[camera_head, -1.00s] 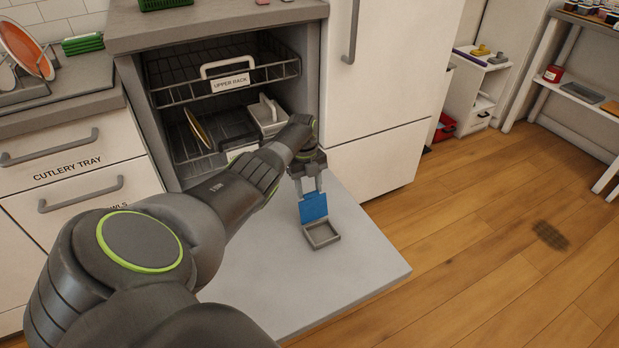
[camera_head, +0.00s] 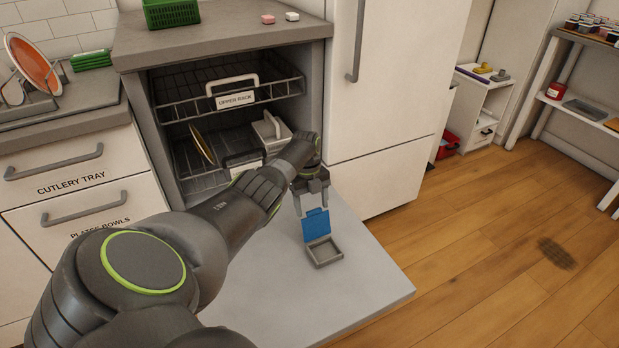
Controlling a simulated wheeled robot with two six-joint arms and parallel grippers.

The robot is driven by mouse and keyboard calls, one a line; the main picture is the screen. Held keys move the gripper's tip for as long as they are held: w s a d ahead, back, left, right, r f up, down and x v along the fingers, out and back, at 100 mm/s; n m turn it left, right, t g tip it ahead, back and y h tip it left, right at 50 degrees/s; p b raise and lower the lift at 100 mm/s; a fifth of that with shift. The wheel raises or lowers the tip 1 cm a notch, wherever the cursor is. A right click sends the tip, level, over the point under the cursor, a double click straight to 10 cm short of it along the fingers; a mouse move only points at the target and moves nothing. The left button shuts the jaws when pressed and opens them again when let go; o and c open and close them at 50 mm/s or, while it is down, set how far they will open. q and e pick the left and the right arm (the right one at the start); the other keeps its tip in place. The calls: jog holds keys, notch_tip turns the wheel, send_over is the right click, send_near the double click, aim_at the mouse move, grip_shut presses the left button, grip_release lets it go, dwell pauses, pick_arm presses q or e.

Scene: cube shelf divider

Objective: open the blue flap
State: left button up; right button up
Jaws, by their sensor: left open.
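The blue flap (camera_head: 317,225) stands raised, roughly upright, at the back edge of a small grey open tray (camera_head: 325,253). The tray sits on the inner face of the lowered dishwasher door (camera_head: 370,287). My left gripper (camera_head: 312,203) points down just above and behind the flap, its two fingers spread apart with nothing seen between them. A small gap seems to lie between the fingertips and the flap, but contact is hard to judge. My right gripper is not in view.
The dishwasher's upper rack (camera_head: 233,95) and lower rack with a plate (camera_head: 201,143) are behind my arm. Cutlery drawers (camera_head: 70,182) are at left, a white fridge (camera_head: 385,100) at right.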

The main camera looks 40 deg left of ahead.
pick_arm(q)
jog(key=w+a+r+p, duration=0.1)
jog(key=a+r+p, duration=0.1)
jog(key=r, duration=1.4)
jog(key=shift+a+r, duration=0.4)
jog(key=shift+a, duration=0.1)
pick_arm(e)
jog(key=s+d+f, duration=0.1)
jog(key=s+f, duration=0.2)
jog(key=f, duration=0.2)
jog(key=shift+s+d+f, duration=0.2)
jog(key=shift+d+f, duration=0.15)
pick_arm(q)
jog(key=shift+f, duration=0.1)
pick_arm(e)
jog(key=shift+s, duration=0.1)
